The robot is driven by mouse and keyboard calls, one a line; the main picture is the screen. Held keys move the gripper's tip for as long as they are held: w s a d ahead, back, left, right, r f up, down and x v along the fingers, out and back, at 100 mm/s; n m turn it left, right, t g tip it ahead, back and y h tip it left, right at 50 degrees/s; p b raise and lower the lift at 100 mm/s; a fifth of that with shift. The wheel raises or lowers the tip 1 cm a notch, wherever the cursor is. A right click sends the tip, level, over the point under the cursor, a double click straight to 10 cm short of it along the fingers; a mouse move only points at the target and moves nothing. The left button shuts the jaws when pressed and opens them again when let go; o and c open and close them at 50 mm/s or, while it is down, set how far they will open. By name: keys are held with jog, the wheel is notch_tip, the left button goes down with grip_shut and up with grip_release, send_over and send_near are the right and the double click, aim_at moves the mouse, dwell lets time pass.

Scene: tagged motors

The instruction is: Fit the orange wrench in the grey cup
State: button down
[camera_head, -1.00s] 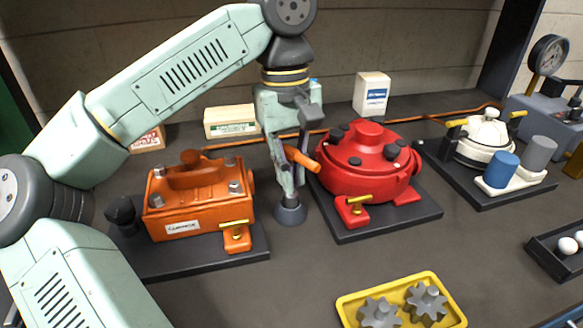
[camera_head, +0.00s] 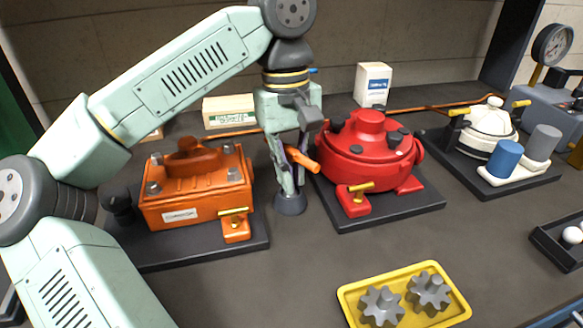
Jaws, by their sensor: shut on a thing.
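My gripper (camera_head: 290,180) points down between the orange motor and the red motor. It is shut on the orange wrench (camera_head: 303,158), whose orange part sticks out to the right toward the red motor. The rest of the wrench is hidden by the fingers. A dark grey, cup-like piece (camera_head: 290,204) is directly below the fingertips; I cannot tell whether they touch. A lighter grey cylinder (camera_head: 543,142) stands beside a blue cylinder (camera_head: 503,160) on a white holder at the right. I cannot tell which grey piece is the cup.
The orange motor (camera_head: 195,190) is close on the left and the red motor (camera_head: 370,150) close on the right. A white motor (camera_head: 487,128) stands farther right. A yellow tray (camera_head: 350,300) with gears is in front. The table between is clear.

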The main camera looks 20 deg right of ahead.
aim_at(292, 151)
jog(key=c, duration=1.6)
grip_release()
notch_tip(292, 151, up, 6)
jog(key=p, duration=0.5)
jog(key=shift+r, duration=0.1)
jog(key=shift+w+a+r, duration=0.1)
jog(key=shift+w+r, duration=0.05)
jog(key=shift+r, duration=1.05)
jog(key=shift+w+d+r, duration=0.1)
jog(key=shift+w+r, duration=0.05)
jog(key=shift+r, duration=1.1)
jog(key=shift+w+a+r, duration=0.1)
jog(key=shift+w+r, duration=0.05)
jog(key=shift+r, duration=1.05)
